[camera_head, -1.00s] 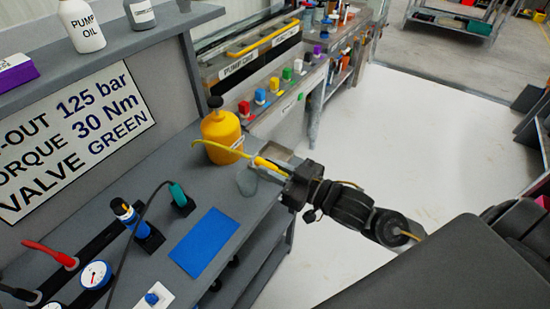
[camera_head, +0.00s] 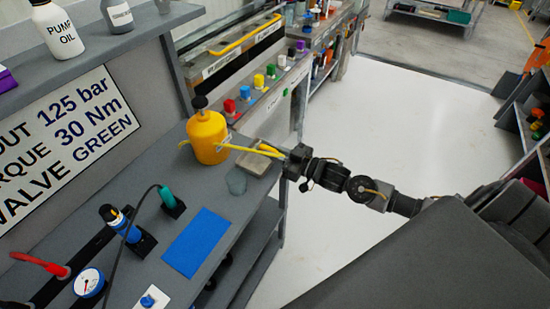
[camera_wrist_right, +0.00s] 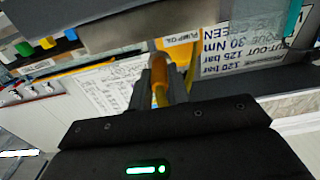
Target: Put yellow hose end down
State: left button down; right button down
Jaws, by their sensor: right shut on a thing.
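My right gripper (camera_head: 288,160) reaches over the back end of the grey bench (camera_head: 210,262) and is shut on the yellow hose (camera_head: 248,150). The hose runs left from the jaws toward the yellow pump-oil can (camera_head: 207,140), and a yellow bit shows at the can's left side. I cannot tell whether the hose touches the can. In the right wrist view the jaws (camera_wrist_right: 160,82) pinch the yellow-orange hose (camera_wrist_right: 161,92), with the can (camera_wrist_right: 182,52) beyond. A small grey tray (camera_head: 258,165) lies below the hose.
A clear grey cup (camera_head: 237,182) stands near the tray. A blue mat (camera_head: 197,242), a teal-handled tool (camera_head: 168,197), a blue-black tool (camera_head: 125,228) and a gauge (camera_head: 89,280) sit nearer. Coloured valve knobs (camera_head: 258,81) line the unit behind. White floor is open to the right.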

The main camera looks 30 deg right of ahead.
aim_at(274, 167)
notch_tip(274, 167, down, 2)
jog(key=shift+f+p, duration=0.2)
jog(key=shift+p, duration=0.1)
jog(key=shift+f, duration=0.35)
jog(key=shift+f, duration=0.1)
jog(key=c, duration=1.3)
grip_release()
